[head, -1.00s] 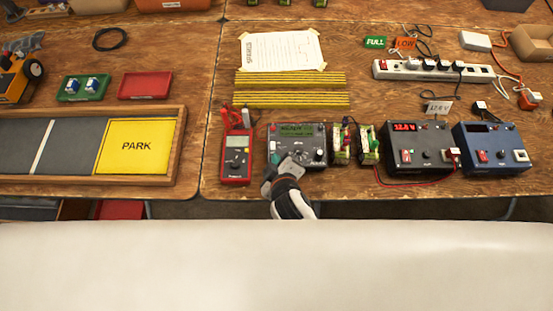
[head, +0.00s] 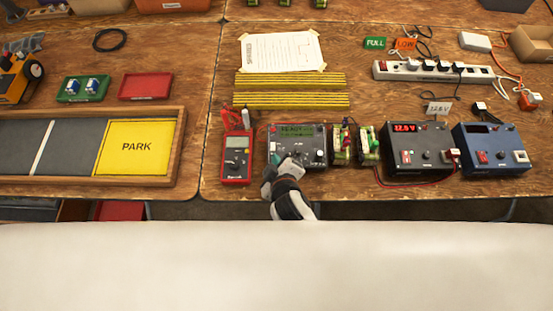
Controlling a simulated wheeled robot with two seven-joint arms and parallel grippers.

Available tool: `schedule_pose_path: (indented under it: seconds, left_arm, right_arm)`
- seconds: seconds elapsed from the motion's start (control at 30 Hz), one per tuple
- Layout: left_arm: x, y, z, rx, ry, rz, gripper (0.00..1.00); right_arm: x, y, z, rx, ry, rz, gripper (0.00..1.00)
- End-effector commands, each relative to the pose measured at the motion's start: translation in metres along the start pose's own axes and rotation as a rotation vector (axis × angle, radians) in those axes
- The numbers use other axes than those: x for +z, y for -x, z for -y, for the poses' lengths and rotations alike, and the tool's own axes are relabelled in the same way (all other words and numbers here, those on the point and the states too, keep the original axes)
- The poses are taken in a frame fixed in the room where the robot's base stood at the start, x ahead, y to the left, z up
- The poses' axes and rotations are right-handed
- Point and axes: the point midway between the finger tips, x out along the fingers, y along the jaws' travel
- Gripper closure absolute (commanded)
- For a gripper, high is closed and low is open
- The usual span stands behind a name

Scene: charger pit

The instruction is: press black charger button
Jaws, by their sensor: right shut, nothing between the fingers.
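The black charger (head: 312,131) is a dark box with a lit green screen (head: 297,129) on top, on the front part of the table. The screen text seems to start with "READY". A round knob (head: 319,153) and small buttons sit on its face. My right gripper (head: 290,162) is shut and empty. Its fingertips are over the charger's front lower edge, left of the knob. They hide part of the panel there, and I cannot tell whether they touch a button. My left gripper is not in view.
A red multimeter (head: 237,160) stands close on the left. Two small battery packs (head: 341,146) stand close on the right, then a black supply (head: 420,158) with a red display and a blue supply (head: 492,152). Yellow strips (head: 290,90) lie behind.

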Motion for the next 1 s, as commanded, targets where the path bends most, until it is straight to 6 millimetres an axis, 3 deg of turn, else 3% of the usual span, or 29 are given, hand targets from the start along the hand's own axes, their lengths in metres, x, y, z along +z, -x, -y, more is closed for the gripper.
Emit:
schedule_pose_path:
  seconds: [1.0]
  left_arm:
    - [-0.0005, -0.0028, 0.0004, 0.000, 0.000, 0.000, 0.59]
  right_arm:
    - [-0.0040, -0.0061, -0.0041, 0.000, 0.000, 0.001, 1.00]
